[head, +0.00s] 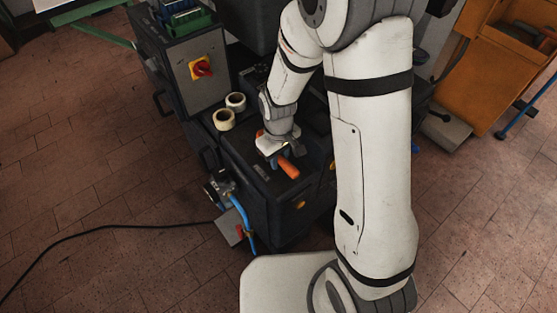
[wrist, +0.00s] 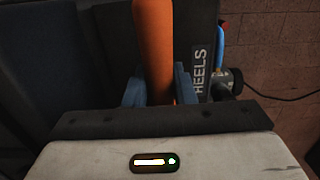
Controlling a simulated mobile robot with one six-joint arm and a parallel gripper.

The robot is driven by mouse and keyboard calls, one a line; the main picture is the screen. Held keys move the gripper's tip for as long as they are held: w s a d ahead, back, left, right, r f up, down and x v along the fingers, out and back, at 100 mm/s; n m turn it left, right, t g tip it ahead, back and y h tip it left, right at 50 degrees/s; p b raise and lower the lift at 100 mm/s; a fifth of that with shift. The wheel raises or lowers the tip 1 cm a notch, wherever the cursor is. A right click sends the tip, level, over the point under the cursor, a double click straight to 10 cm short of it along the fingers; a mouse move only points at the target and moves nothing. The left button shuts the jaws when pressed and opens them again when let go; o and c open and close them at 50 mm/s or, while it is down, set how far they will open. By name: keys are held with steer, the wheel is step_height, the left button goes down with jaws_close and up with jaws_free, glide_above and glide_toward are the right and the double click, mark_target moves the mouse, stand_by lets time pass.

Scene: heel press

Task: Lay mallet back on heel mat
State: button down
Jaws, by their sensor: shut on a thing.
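The mallet's orange handle (head: 289,168) shows at the front of the dark press top in the head view. In the wrist view the handle (wrist: 154,40) runs up from between the two blue fingers of my gripper (wrist: 158,88). My gripper (head: 277,160) is shut on the handle, low over the press top. The mallet's head is hidden or cannot be made out. A dark grey surface with a white "HEELS" label (wrist: 200,72), seemingly the heel mat, lies under and right of the handle. I cannot tell whether the mallet touches it.
Two cream rolls (head: 225,119) stand left of my gripper on the press top. A control box with a red-yellow switch (head: 201,67) rises behind them. A fitting with a blue hose (head: 238,211) sticks out at the front left. An orange bench (head: 500,60) stands at right.

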steer(key=shift+f, duration=0.3)
steer(key=shift+f, duration=0.1)
steer(key=shift+f, duration=0.15)
steer(key=c, duration=1.2)
jaws_free()
